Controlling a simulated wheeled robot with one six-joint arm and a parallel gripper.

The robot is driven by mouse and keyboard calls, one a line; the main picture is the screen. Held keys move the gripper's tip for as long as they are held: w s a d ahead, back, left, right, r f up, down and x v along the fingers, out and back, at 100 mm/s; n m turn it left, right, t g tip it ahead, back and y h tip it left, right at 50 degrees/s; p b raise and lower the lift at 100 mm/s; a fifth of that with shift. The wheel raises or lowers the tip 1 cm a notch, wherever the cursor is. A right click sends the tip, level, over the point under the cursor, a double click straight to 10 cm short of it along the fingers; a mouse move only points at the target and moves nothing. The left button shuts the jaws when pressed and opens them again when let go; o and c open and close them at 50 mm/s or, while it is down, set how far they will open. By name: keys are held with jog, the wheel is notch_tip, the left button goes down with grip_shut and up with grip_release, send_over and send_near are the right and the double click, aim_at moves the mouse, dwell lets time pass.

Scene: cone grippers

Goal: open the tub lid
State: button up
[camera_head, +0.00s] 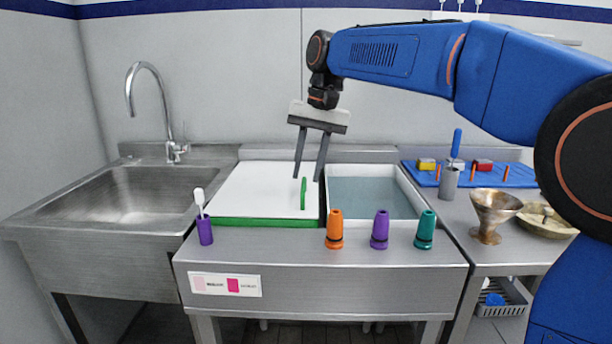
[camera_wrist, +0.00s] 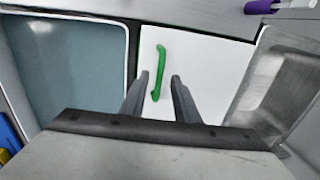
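The tub lid (camera_head: 250,188) is a flat white panel with a green front edge, lying on the counter left of centre in the head view. A green bar handle (camera_head: 303,194) stands near its right side. In the wrist view the handle (camera_wrist: 159,72) shows on the white lid (camera_wrist: 203,70). My gripper (camera_head: 309,179) is open and empty above the lid's right part, close to the handle. In the wrist view the fingers (camera_wrist: 162,85) are apart, with the handle's near end in the gap between them. I cannot tell the exact height above the handle.
An open tub of bluish liquid (camera_head: 372,198) is right of the lid. Orange (camera_head: 334,230), purple (camera_head: 380,230) and teal (camera_head: 426,230) cones stand along the counter front. A purple brush holder (camera_head: 205,230) stands front left. A sink (camera_head: 125,190) is at left.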

jog(key=shift+a+f, duration=0.2)
jog(key=shift+f, duration=0.8)
grip_shut()
jog(key=shift+r, duration=0.1)
